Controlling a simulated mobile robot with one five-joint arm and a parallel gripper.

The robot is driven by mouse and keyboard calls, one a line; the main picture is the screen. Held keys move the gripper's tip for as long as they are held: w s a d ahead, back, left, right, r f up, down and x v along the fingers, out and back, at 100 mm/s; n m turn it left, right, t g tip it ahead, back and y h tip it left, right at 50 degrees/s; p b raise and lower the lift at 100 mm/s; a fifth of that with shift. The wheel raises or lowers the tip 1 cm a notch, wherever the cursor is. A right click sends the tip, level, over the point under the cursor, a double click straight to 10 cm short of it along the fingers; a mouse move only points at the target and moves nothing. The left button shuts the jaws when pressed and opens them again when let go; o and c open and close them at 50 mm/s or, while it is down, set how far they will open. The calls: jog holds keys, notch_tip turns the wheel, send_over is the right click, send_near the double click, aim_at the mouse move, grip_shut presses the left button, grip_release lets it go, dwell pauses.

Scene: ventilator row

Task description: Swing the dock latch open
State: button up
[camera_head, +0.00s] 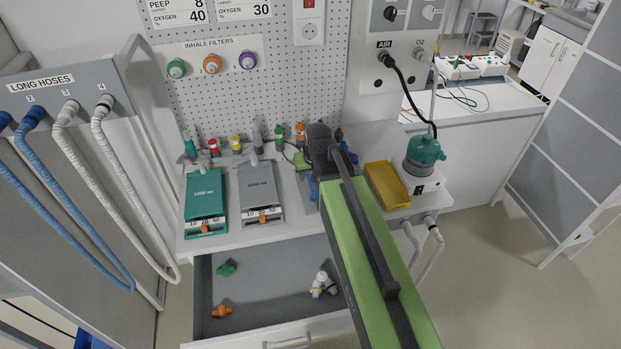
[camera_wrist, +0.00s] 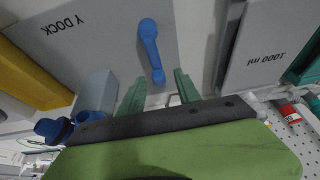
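The dock is a grey block marked "Y DOCK" (camera_wrist: 100,45), seen in the wrist view at the upper left. Its latch is a blue lever (camera_wrist: 149,40) with a rounded knob at one end, lying across the block's face. My gripper (camera_wrist: 160,80) is open, with its two green fingers apart. The lower end of the blue lever shows between the fingertips; whether they touch it I cannot tell. In the head view my arm covers most of the dock, and one green finger (camera_head: 302,160) shows beside the arm's end.
A yellow tray (camera_head: 387,186) and a teal-topped device (camera_head: 424,152) stand right of my arm. A grey bag board (camera_head: 260,190) and a green one (camera_head: 205,200) lie to its left. An open drawer (camera_head: 255,265) below holds small fittings. A pegboard (camera_head: 255,95) rises behind.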

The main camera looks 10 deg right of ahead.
grip_shut()
